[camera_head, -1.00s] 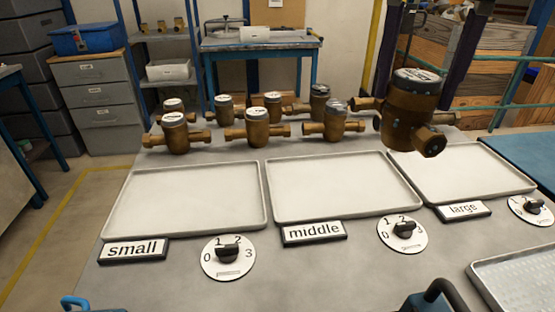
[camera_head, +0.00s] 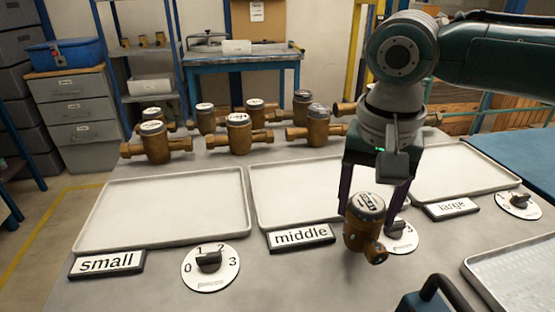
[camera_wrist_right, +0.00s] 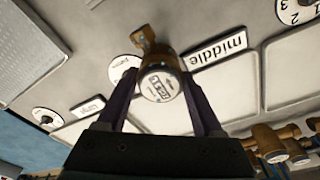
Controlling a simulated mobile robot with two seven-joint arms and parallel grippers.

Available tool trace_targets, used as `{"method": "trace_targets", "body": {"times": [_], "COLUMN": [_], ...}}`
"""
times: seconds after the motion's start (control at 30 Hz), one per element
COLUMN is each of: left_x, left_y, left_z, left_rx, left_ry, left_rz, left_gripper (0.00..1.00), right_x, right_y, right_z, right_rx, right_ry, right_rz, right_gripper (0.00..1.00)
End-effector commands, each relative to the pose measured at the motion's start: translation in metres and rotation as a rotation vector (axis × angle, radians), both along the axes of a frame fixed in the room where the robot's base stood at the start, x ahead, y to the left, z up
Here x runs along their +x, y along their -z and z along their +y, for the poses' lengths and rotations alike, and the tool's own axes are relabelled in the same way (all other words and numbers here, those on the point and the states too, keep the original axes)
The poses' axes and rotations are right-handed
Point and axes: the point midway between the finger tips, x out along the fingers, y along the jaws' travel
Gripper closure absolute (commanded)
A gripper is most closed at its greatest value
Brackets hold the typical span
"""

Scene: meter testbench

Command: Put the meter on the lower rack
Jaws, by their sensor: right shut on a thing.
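My right gripper (camera_head: 373,205) is shut on a brass meter (camera_head: 366,228) with a white round top. It holds the meter roughly upright, apparently above the table front, in line with the right end of the middle tray (camera_head: 290,222). In the right wrist view the meter (camera_wrist_right: 160,84) sits between the two dark fingers of the gripper (camera_wrist_right: 162,100). A shelf rack (camera_head: 150,47) at the back left carries small brass meters above and a white bin lower down; I cannot tell whether it is the rack named. My left gripper is not in view.
Several brass meters (camera_head: 238,133) stand along the back of the table. The small tray (camera_head: 165,205) and large tray (camera_head: 465,175) are empty. Dials (camera_head: 210,268) and labels (camera_head: 107,262) lie in front. A metal tray (camera_head: 515,275) and a dark handled object (camera_head: 435,300) are at front right.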

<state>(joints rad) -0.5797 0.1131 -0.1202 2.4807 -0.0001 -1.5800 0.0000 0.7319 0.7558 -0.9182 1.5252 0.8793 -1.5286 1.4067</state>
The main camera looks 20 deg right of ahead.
Motion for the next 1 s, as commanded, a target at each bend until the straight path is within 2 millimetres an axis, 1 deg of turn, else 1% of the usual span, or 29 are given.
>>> {"method": "trace_targets", "body": {"times": [0.03,0.1,0.47,0.5,0.73,0.77,1.0], "left_x": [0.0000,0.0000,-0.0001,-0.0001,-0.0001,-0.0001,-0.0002], "left_y": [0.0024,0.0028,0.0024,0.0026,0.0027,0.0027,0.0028], "left_z": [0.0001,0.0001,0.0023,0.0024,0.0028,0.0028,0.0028], "left_rx": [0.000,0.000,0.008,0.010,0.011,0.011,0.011], "left_ry": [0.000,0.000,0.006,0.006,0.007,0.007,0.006], "left_rz": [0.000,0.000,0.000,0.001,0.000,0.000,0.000], "left_gripper": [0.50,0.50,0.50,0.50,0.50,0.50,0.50], "right_x": [0.0002,0.0005,0.0003,-0.0002,0.0000,0.0000,0.0002], "right_y": [0.0077,0.0128,0.0158,0.0169,0.0164,0.0164,0.0153], "right_z": [-0.0001,0.0003,0.0003,0.0003,0.0002,0.0002,0.0000], "right_rx": [0.000,0.001,0.001,0.001,0.001,0.001,0.000], "right_ry": [0.001,0.000,0.000,0.000,0.000,0.000,0.000], "right_rz": [0.000,-0.002,-0.001,0.001,-0.001,-0.001,-0.001], "right_gripper": [1.00,1.00,1.00,0.30,0.04,0.02,0.02]}}
